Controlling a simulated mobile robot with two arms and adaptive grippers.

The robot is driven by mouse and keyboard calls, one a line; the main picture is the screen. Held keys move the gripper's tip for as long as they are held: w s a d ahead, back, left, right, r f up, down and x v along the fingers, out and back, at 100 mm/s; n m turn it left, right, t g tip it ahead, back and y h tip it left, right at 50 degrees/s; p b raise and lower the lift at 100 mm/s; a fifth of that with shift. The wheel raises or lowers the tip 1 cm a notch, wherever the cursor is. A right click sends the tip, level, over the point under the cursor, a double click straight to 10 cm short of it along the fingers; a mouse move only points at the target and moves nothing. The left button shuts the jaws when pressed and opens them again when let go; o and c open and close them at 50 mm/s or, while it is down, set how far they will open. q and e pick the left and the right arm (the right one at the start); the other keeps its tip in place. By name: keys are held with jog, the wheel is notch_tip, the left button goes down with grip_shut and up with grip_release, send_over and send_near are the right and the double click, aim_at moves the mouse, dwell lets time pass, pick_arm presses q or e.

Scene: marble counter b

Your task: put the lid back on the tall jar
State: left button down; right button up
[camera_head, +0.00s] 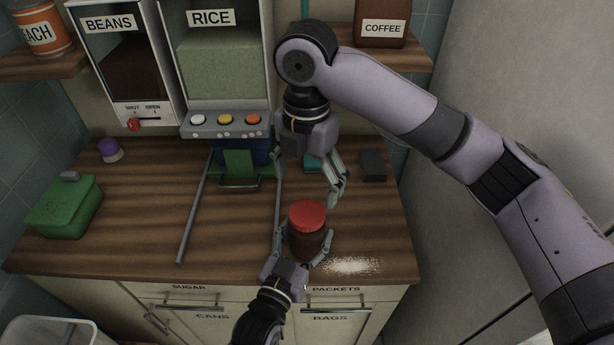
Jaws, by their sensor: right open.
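The tall jar (304,243) is dark brown and stands upright near the counter's front edge. The red lid (307,214) sits on top of its mouth and looks level; whether it is screwed tight cannot be seen. My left gripper (301,250) reaches in from the front edge, with its fingers on both sides of the jar's body, shut on it. My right gripper (307,194) points down just behind and above the lid. It is open and empty, with its right finger clear of the lid.
White powder (352,266) is spilled right of the jar. A green box (65,206) and a purple-topped item (109,149) are at left. BEANS (110,70) and RICE (225,60) dispensers stand behind. A metal rail (193,212) lies left; a dark block (373,165) lies right.

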aim_at(307, 213)
jog(key=shift+r+n, duration=0.1)
jog(key=shift+n, duration=0.8)
jog(key=shift+f, duration=4)
